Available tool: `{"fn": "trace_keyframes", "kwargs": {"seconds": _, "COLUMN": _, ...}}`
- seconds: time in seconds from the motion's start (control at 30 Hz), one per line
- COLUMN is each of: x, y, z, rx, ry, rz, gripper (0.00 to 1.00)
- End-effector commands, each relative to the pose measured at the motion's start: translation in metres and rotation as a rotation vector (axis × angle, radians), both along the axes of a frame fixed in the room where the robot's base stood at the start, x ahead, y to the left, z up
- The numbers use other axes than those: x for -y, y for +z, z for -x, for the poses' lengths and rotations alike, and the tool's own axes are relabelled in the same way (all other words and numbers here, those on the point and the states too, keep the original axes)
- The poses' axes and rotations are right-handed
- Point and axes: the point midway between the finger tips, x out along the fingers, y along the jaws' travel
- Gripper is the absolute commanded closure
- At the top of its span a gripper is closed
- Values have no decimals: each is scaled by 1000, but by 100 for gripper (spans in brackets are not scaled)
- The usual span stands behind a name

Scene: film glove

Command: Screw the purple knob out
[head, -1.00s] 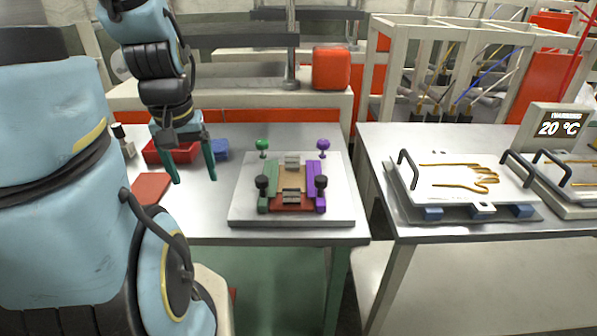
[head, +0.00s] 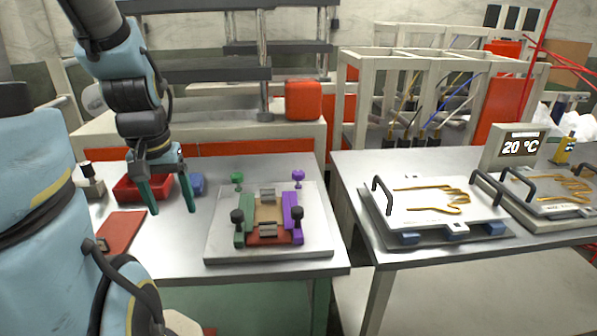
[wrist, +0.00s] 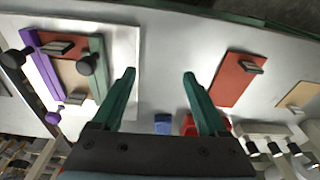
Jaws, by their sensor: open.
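The purple knob (head: 298,177) stands at the back right corner of the fixture on a grey plate (head: 320,240). It also shows in the wrist view (wrist: 53,117), at the left. A green knob (head: 237,179) and a green bar (head: 245,214) are on the left side, with another black knob (head: 237,216). My gripper (head: 173,211) is open and empty, above the table left of the plate and apart from the fixture.
A red tray (head: 143,188) and a blue block (head: 197,184) lie behind my gripper. A red plate (head: 110,240) lies to the left. A second table on the right holds a white plate with a glove outline (head: 440,212) and a temperature display (head: 522,146).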

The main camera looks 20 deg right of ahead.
Motion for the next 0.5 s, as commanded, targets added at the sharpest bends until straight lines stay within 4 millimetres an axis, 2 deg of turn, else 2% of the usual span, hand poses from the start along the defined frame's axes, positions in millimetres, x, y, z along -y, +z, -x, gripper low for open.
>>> {"fn": "trace_keyframes", "kwargs": {"seconds": 0.17, "x": 63, "y": 4, "z": -67, "rx": -17, "ry": -481, "rz": -50, "gripper": 24}}
{"fn": "trace_keyframes", "kwargs": {"seconds": 0.3, "x": 138, "y": 13, "z": -113, "rx": -38, "ry": -975, "rz": -93, "gripper": 24}}
{"fn": "trace_keyframes", "kwargs": {"seconds": 0.4, "x": 194, "y": 20, "z": -134, "rx": -49, "ry": -1317, "rz": -117, "gripper": 24}}
{"fn": "trace_keyframes", "kwargs": {"seconds": 0.5, "x": 244, "y": 27, "z": -144, "rx": -55, "ry": -1613, "rz": -132, "gripper": 24}}
